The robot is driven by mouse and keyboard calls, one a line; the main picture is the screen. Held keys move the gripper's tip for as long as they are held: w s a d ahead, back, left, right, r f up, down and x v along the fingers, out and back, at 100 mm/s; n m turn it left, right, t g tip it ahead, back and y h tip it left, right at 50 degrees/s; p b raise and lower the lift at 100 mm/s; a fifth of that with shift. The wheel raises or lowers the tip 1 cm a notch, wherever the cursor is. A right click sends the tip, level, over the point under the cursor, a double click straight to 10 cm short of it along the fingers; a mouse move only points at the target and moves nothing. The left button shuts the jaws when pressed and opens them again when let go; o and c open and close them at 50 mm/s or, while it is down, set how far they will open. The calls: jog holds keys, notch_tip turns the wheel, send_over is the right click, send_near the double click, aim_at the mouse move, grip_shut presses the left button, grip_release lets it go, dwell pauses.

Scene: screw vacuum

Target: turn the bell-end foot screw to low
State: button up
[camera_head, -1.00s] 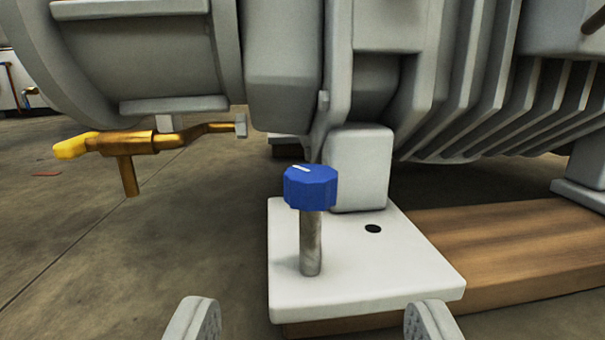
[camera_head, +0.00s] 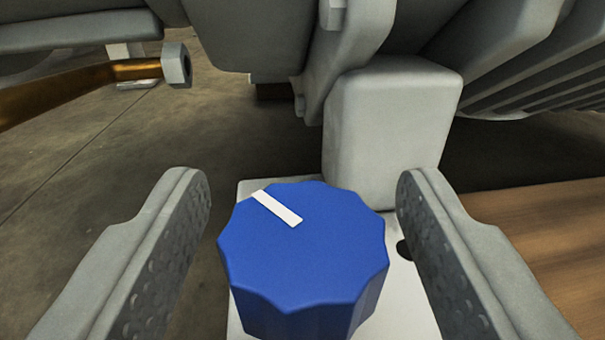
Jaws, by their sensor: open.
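The blue foot screw knob (camera_head: 305,250) fills the lower middle of the view. It has a scalloped rim and a white mark on its top, pointing to the upper left. Its metal stem is hidden beneath it. My gripper (camera_head: 303,190) is open, with one textured finger to the left of the knob and one to the right. Gaps show between the knob and both fingers. The white foot plate (camera_head: 400,310) lies below the knob, mostly hidden by it.
A grey block (camera_head: 390,130) stands just behind the knob under the finned pump housing (camera_head: 540,60). A brass pipe (camera_head: 75,85) with a grey nut is at the upper left. A wooden beam (camera_head: 545,225) runs to the right. Bare floor shows at left.

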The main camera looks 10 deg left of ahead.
jog(key=c, duration=1)
jog(key=shift+d+n+y, duration=0.1)
jog(key=shift+n+y, duration=0.4)
jog(key=shift+y, duration=0.2)
jog(key=shift+n+g+y, duration=0.75)
jog(key=shift+n+y, duration=0.2)
jog(key=shift+y, duration=0.4)
jog(key=shift+n+g+y, duration=0.75)
jog(key=shift+n+y, duration=0.2)
jog(key=shift+y, duration=0.4)
jog(key=o, duration=1)
